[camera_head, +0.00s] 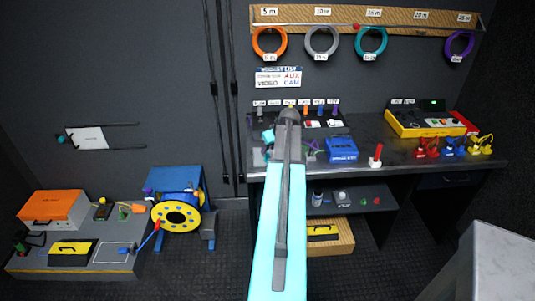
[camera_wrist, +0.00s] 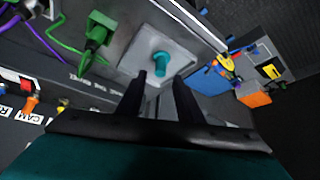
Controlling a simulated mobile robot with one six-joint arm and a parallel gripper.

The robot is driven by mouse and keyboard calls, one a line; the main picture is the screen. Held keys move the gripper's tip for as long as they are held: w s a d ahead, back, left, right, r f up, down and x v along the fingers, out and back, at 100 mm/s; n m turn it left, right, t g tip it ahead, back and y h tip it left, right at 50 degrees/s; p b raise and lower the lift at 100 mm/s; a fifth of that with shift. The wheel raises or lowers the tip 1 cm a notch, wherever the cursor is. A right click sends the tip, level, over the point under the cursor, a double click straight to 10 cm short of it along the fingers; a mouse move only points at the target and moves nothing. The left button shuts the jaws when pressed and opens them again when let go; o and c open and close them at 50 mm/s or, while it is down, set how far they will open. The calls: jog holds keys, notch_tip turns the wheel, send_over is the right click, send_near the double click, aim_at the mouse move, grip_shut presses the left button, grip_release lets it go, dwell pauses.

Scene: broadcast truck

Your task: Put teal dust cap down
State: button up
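The teal dust cap (camera_wrist: 161,63) stands on a light grey square pad (camera_wrist: 133,62) in the wrist view. My gripper (camera_wrist: 161,77) is open, its two dark fingers apart with the cap just beyond and between the tips. A clear gap shows on both sides of the cap. In the head view my gripper (camera_head: 289,113) is over the left end of the dark bench, and the arm hides part of the bench. A teal piece (camera_head: 268,136) shows just left of the gripper there; I cannot tell if it is the same cap.
A green connector (camera_wrist: 97,35) with a cable lies close to the pad. Purple cable runs beside it. The bench edge (camera_wrist: 205,30) is near the pad. A blue box (camera_head: 341,149) and a red upright piece (camera_head: 376,155) stand right of my arm. Coiled cables (camera_head: 370,41) hang above.

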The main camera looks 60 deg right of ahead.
jog(key=b+v, duration=0.1)
jog(key=v, duration=0.6)
jog(key=shift+s+r, duration=0.15)
jog(key=shift+r, duration=0.1)
jog(key=shift+a, duration=0.15)
dwell(0.5)
